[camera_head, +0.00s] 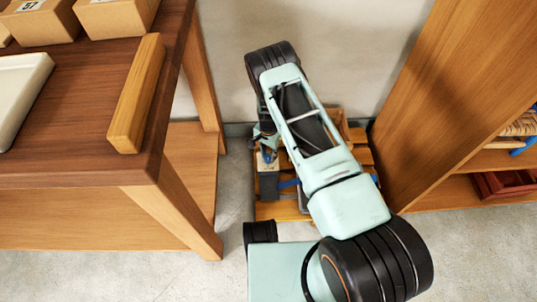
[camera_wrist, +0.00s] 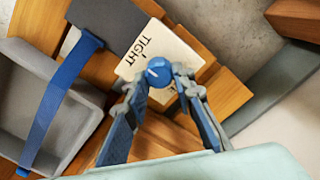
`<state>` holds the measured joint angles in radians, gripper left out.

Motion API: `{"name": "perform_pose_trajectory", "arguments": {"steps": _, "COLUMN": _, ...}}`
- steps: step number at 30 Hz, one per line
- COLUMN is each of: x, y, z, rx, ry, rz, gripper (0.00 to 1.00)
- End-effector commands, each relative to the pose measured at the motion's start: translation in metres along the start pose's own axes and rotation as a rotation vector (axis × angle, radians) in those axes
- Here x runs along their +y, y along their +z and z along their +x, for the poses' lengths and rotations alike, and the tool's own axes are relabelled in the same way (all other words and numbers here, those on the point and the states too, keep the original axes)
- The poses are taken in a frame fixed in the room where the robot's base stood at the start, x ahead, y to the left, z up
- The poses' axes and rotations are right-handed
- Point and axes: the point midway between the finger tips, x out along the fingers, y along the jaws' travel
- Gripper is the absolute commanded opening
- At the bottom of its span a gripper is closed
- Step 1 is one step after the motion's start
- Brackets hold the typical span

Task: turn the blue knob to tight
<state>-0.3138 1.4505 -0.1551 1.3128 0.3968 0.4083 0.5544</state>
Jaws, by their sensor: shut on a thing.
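The knob cannot be made out there.
A blue strap (camera_wrist: 56,92) runs over a grey tray (camera_wrist: 30,75) beside the plate. A dark grey panel (camera_wrist: 112,22) lies above it. In the head view a wooden table (camera_head: 85,125) stands left and a wooden shelf (camera_head: 440,100) right, close to my arm.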

Motion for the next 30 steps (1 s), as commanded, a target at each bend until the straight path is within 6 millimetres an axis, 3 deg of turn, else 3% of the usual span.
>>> {"name": "perform_pose_trajectory", "arguments": {"steps": 4, "x": 0.000, "y": 0.000, "z": 0.000, "rx": 0.000, "ry": 0.000, "rz": -0.001, "gripper": 0.00}}
{"name": "perform_pose_trajectory", "arguments": {"steps": 5, "x": 0.000, "y": 0.000, "z": 0.000, "rx": 0.000, "ry": 0.000, "rz": -0.001, "gripper": 0.25}}
{"name": "perform_pose_trajectory", "arguments": {"steps": 9, "x": 0.000, "y": 0.000, "z": 0.000, "rx": 0.000, "ry": 0.000, "rz": -0.001, "gripper": 0.41}}
{"name": "perform_pose_trajectory", "arguments": {"steps": 20, "x": 0.000, "y": 0.000, "z": -0.004, "rx": 0.001, "ry": -0.001, "rz": -0.001, "gripper": 0.41}}
{"name": "perform_pose_trajectory", "arguments": {"steps": 26, "x": -0.001, "y": -0.001, "z": -0.028, "rx": 0.001, "ry": -0.002, "rz": -0.001, "gripper": 0.41}}
{"name": "perform_pose_trajectory", "arguments": {"steps": 30, "x": -0.001, "y": -0.001, "z": -0.055, "rx": 0.002, "ry": -0.002, "rz": -0.002, "gripper": 0.41}}
